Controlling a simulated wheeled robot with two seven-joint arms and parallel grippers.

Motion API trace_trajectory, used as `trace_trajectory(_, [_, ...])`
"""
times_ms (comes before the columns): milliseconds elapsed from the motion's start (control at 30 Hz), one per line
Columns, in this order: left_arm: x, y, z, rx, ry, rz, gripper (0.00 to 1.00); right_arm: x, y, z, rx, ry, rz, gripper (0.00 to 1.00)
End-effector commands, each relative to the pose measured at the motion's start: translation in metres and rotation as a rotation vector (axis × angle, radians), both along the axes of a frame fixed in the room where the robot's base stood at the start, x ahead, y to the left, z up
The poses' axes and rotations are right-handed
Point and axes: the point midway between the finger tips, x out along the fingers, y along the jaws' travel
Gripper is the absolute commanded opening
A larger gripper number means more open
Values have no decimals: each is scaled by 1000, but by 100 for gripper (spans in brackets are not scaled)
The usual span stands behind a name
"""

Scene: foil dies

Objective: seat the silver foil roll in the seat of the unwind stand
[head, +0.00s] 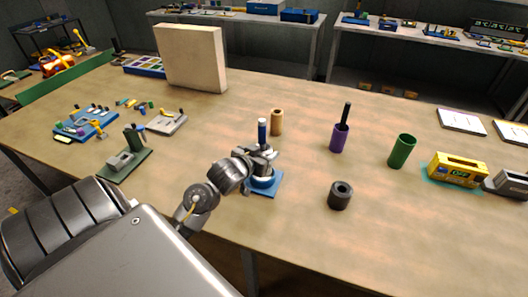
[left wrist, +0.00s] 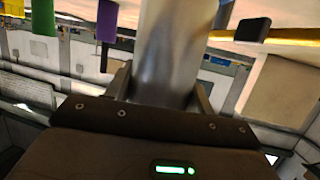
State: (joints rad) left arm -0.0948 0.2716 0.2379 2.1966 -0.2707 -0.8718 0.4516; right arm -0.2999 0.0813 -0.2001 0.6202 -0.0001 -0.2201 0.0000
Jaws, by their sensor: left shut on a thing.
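The silver foil roll (left wrist: 170,50) shows in the left wrist view as a shiny upright cylinder between my fingers. My left gripper (head: 262,158) is shut on it; the gripper also shows in the left wrist view (left wrist: 163,88). In the head view the gripper is over a blue stand (head: 274,188) with a square base and a round blue part, which looks like the unwind stand. A blue post with a dark tip (head: 262,132) rises above the fingers. The gripper hides most of the roll and the seat, so I cannot tell whether the roll touches the seat. My right gripper is not in view.
A tan cylinder (head: 277,122) stands close behind the gripper. To the right are a purple cylinder with a dark rod (head: 339,139), a dark hollow roll (head: 340,196), a green cylinder (head: 401,152) and a yellow box (head: 457,170). A green stand (head: 124,163) is left.

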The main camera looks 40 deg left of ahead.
Motion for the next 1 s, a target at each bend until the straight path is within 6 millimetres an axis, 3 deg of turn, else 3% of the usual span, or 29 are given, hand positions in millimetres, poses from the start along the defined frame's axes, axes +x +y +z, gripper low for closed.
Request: trace_trajectory(1000, [0,0,-2,0,-2,0,20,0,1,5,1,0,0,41])
